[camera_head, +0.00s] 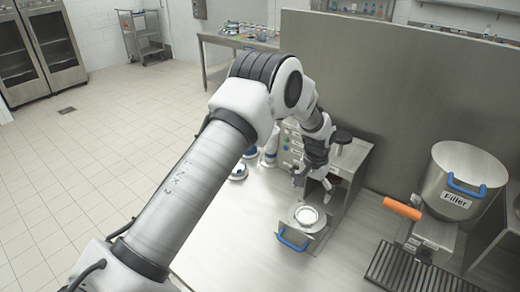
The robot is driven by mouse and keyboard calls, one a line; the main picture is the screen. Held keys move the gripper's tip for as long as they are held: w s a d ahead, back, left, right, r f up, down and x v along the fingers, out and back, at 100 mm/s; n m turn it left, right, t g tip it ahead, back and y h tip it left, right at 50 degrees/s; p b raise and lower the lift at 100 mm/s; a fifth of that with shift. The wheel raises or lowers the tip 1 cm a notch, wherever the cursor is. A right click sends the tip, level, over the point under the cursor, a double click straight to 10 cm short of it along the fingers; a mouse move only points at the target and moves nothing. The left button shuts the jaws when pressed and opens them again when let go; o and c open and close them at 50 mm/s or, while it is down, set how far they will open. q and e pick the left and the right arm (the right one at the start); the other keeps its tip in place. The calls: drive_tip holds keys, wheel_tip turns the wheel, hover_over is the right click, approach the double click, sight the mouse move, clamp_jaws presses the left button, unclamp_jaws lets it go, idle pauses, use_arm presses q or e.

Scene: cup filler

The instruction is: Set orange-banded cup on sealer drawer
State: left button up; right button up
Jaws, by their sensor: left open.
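The sealer (347,168) is a grey metal box at the middle of the counter. Its drawer (316,236), with a blue handle (293,241), is pulled out toward the front. A round white cup or cup rim (307,215) sits in the drawer's round holder. I see it from above, so any orange band is hidden or too small to tell. My left gripper (313,187) is open, just above and behind the cup, in front of the sealer, apart from the cup and with nothing between its fingers. My right gripper is not in view.
White-and-blue items (269,151) stand left of the sealer, partly behind my left arm. The filler (466,182), a steel pot with a blue handle, stands at the right, with an orange handle (402,208) and a dark grate (405,273) nearby. The counter (236,228) is clear at front left.

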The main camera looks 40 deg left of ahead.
use_arm(q)
drive_tip(key=s+d+f, duration=0.1)
drive_tip(key=s+f, duration=0.4)
drive_tip(key=s+d+f, duration=0.1)
drive_tip(key=s+f, duration=0.4)
drive_tip(key=s+d+f, duration=0.2)
drive_tip(key=s+f, duration=0.3)
drive_tip(key=s, duration=0.1)
drive_tip(key=shift+s+f, duration=0.1)
drive_tip(key=shift+f, duration=0.3)
drive_tip(key=s+f, duration=0.1)
drive_tip(key=s, duration=0.4)
drive_tip(key=s+d+f, duration=0.1)
drive_tip(key=s, duration=0.1)
drive_tip(key=shift+s+f, duration=0.3)
drive_tip(key=shift+s, duration=0.1)
drive_tip(key=s+r, duration=0.1)
drive_tip(key=s, duration=1.2)
drive_tip(key=shift+s+d, duration=0.2)
drive_tip(key=shift+d, duration=0.15)
drive_tip(key=shift+r, duration=0.1)
